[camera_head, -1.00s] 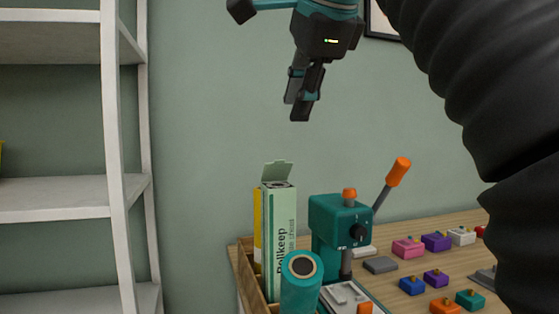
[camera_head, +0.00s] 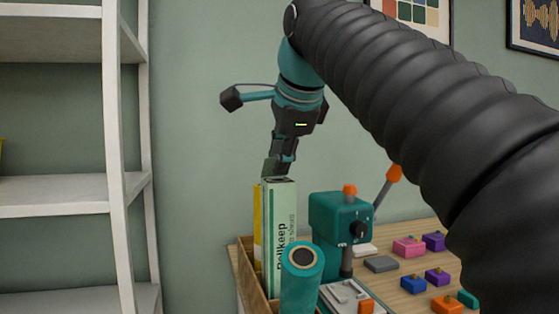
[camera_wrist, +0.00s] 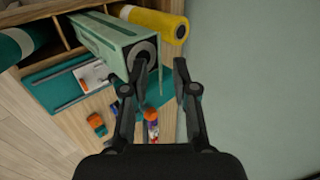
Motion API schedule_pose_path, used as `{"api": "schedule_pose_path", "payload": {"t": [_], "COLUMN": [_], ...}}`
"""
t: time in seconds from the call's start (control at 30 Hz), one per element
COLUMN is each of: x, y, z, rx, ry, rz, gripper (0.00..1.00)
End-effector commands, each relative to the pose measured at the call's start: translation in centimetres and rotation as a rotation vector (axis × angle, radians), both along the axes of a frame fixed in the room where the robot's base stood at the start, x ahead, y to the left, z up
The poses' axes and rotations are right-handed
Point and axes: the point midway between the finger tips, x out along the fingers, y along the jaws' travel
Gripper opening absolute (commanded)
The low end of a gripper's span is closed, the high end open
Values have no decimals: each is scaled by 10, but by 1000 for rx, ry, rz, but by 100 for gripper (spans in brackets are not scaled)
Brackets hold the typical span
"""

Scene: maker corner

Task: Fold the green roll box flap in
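The green roll box (camera_head: 279,225), lettered "Rollkeep", stands upright in a wooden holder at the table's left end. Its open top shows the dark end of a roll. The flap (camera_head: 268,167) stands up at the back of the top, partly hidden by my gripper (camera_head: 281,170). In the wrist view the box (camera_wrist: 100,38) shows its open end, with the flap (camera_wrist: 160,76) seen as a thin edge. My gripper (camera_wrist: 161,64) is open there, one finger on each side of the flap's edge. I cannot tell whether either finger touches it.
A yellow roll (camera_wrist: 160,22) and a teal roll (camera_head: 301,285) stand beside the box. A teal press (camera_head: 335,230) with an orange-tipped lever is close to the right. Small coloured blocks (camera_head: 409,247) lie farther right. White shelves (camera_head: 60,198) stand left; the wall is behind.

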Motion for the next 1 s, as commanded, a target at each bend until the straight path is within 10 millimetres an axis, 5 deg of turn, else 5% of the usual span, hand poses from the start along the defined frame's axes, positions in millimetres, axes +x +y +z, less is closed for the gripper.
{"api": "schedule_pose_path", "payload": {"t": [0.33,0.47,1.0], "x": [3,3,-3], "y": [1,1,-1], "z": [-3,-3,-16], "rx": [0,0,35], "ry": [-1,-1,-120], "rz": [0,0,1], "gripper": [28,0,0]}}
